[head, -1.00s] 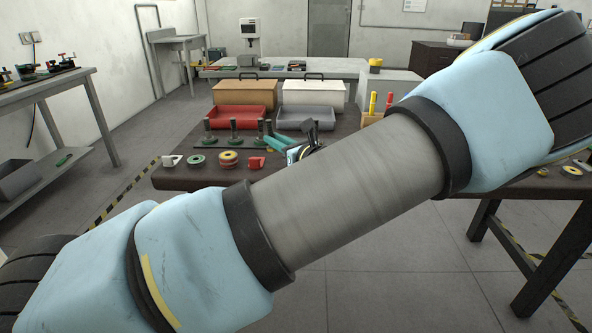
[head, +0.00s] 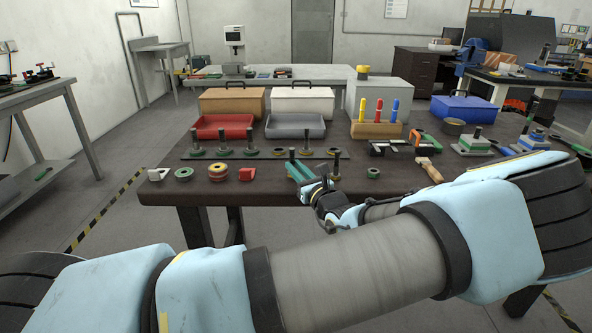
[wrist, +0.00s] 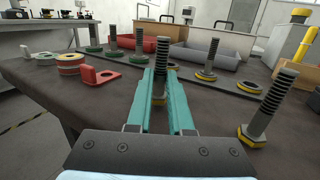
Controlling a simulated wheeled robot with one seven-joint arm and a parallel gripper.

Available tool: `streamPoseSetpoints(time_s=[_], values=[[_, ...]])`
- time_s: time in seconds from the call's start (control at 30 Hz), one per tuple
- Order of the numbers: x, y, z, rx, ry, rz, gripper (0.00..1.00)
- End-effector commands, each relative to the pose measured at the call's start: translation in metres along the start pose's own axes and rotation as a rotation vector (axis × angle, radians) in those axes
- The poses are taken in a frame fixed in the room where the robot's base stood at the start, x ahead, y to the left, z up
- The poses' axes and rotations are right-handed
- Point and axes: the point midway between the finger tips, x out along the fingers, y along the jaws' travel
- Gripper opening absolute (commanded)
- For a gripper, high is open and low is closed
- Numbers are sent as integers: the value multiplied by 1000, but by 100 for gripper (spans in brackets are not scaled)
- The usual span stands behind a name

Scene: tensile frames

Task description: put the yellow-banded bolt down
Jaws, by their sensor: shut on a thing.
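My gripper (wrist: 160,92) has teal fingers closed around an upright dark threaded bolt (wrist: 161,52). On the rail (wrist: 228,80), another yellow-based bolt (wrist: 210,57) stands between two empty seats, with several green-based bolts farther left.
A red bracket (head: 246,174), a striped ring (head: 217,171) and a green ring (head: 183,174) lie left of my gripper. Red (head: 223,126) and grey (head: 295,126) trays stand behind the rail. Bare tabletop shows around the right bolt.

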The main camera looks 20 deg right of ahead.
Motion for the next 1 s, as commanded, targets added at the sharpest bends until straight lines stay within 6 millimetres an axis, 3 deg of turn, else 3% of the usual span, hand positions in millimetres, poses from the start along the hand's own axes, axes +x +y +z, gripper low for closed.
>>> streamPoseSetpoints(time_s=[0.37, 0.4, 0.63, 1.0], values=[[0, 0, -8, 0, -1, 0, 0], [-1, 0, -8, 0, 0, 0, 21], [-1, 0, -8, 0, 0, 0, 47], [-5, 0, -7, -1, 0, -1, 49]])
